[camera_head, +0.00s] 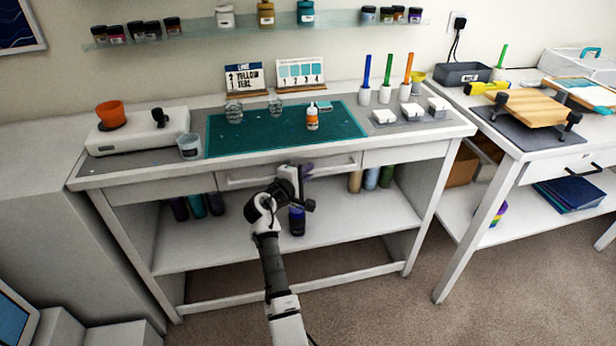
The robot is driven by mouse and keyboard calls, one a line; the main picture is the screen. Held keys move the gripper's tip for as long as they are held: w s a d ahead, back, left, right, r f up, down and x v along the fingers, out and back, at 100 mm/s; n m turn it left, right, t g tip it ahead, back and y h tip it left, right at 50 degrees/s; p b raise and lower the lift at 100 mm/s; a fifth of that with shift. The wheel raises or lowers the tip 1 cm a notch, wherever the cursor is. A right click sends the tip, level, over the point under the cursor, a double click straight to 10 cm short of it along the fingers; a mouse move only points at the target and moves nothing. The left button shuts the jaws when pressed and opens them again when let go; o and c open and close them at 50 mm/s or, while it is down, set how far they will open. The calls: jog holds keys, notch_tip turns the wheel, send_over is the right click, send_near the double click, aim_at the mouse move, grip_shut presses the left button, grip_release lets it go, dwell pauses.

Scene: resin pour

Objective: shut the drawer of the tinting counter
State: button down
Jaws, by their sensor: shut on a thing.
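The tinting counter (420,133) is the white bench in the middle of the head view. Its wide middle drawer (235,171) has a long pale bar handle (240,182) across its front. The drawer front looks near the line of the panels beside it; any small gap is hard to make out. My gripper (297,177) is at the handle, right of its middle, and shut on it. The gripper and wrist hide that part of the handle and drawer front.
A teal mat (350,122) with a small orange-and-white bottle (312,116) lies on the countertop. A second bench (520,150) stands right. Carpet in front is clear.

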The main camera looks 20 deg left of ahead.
jog(key=shift+w+a+r, duration=0.1)
jog(key=shift+a+r, duration=0.05)
jog(key=shift+r, duration=0.05)
jog(key=c, duration=1.5)
grip_release()
jog(key=shift+w, duration=0.1)
jog(key=b+v, duration=0.2)
jog(key=v, duration=1.2)
jog(key=shift+f, duration=0.25)
